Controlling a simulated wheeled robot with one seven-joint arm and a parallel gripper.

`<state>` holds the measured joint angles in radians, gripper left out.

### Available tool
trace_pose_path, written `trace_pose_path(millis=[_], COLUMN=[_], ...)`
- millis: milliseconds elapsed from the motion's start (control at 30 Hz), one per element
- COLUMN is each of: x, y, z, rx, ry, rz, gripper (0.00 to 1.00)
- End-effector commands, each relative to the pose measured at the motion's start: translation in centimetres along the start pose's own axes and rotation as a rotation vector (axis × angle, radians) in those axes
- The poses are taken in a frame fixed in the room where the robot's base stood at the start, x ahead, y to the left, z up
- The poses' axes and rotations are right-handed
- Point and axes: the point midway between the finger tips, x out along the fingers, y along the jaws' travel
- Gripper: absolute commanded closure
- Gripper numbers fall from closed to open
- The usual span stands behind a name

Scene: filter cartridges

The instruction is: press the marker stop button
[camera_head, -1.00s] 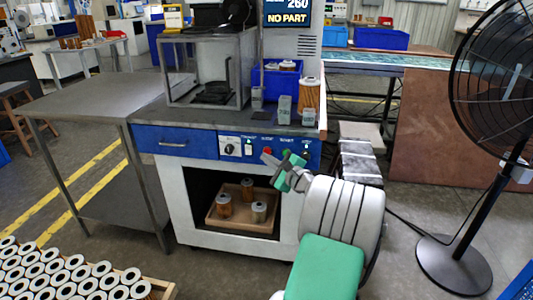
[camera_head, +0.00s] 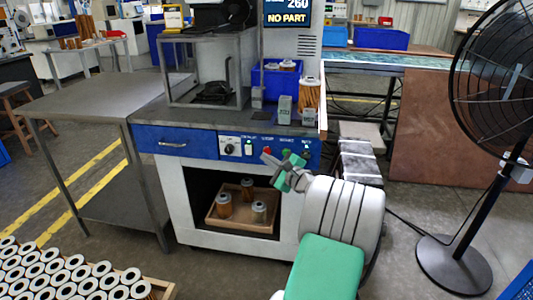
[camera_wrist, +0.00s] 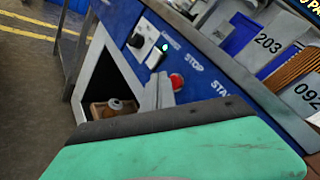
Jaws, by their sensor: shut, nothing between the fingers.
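The marker stop button is the round red button (camera_wrist: 176,82) beside the word STOP on the blue control panel (camera_wrist: 205,92) in the wrist view. In the head view it (camera_head: 265,150) shows as a small red spot just above my fingertips. My gripper (camera_head: 267,158) is shut and empty, in front of the panel. In the wrist view its grey fingers (camera_wrist: 157,92) point at the panel just left of the red button. I cannot tell whether they touch the panel.
Left of the button are a green-lit switch (camera_wrist: 153,62) and a black knob (camera_wrist: 136,40). Below the panel is an open bay with a wooden tray (camera_head: 215,216) of several cartridges. Numbered grey blocks (camera_head: 284,111) stand on the counter above. A fan (camera_head: 468,230) stands at right.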

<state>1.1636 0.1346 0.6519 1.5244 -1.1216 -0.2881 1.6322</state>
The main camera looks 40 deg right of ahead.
Motion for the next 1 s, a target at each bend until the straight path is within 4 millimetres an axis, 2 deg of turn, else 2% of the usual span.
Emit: trace_pose_path(millis=[1000], x=[0.74], y=[-0.46], z=[-0.42], rx=[0.0], ry=[0.0], rz=[0.0], gripper=[1.0])
